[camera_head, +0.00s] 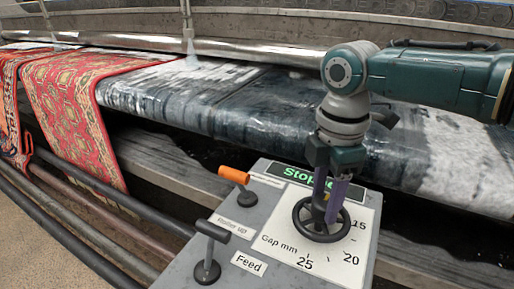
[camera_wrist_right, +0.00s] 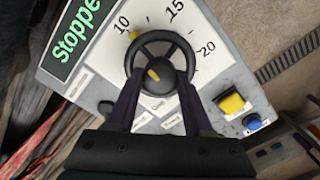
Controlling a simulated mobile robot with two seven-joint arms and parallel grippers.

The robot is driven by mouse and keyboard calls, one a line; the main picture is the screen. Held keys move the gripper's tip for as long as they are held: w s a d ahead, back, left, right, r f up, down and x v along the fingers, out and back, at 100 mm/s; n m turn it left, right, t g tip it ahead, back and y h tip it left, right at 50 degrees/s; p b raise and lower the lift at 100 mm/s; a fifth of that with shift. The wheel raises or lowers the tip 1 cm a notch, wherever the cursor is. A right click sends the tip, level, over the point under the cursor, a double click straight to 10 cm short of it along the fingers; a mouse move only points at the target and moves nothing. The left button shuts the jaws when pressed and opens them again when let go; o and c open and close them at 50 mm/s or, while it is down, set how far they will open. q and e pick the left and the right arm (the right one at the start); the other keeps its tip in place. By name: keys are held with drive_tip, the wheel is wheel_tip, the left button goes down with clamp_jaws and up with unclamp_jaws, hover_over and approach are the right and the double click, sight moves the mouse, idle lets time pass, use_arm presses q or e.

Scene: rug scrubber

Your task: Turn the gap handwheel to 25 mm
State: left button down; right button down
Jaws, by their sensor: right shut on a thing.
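The gap handwheel (camera_head: 304,222) is a dark spoked wheel on the white dial plate of the grey control panel. It also shows in the right wrist view (camera_wrist_right: 162,42). Its dial reads 15, 20 and 25 in the head view, and 10, 15 and 20 in the wrist view. A yellow mark (camera_wrist_right: 133,35) shows at the rim, close to the 10; another yellow mark lies near the hub. My right gripper (camera_head: 326,208) points down at the wheel, its fingers shut on it. The exact grip is partly hidden. My left gripper is not in view.
An orange-handled lever (camera_head: 234,175) and a black Feed lever (camera_head: 210,232) stand left of the wheel. A green "Stopped" display (camera_head: 296,172) is partly hidden. Yellow (camera_wrist_right: 231,103) and blue (camera_wrist_right: 252,122) buttons sit on the panel. Rugs (camera_head: 90,90) and wet rollers lie behind.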

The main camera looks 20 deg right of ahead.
drive_tip(key=m+p, duration=0.2)
drive_tip(key=m, duration=0.1)
drive_tip(key=shift+r, duration=0.15)
drive_tip(key=m+p, duration=0.1)
drive_tip(key=m, duration=0.3)
drive_tip(key=shift+m+p, duration=0.4)
drive_tip(key=m+p, duration=0.1)
drive_tip(key=m, duration=0.3)
drive_tip(key=shift+m, duration=0.3)
drive_tip(key=m+p, duration=0.1)
drive_tip(key=m, duration=1.2)
drive_tip(key=shift+m+p, duration=0.3)
drive_tip(key=m, duration=0.8)
drive_tip(key=shift+m, duration=0.6)
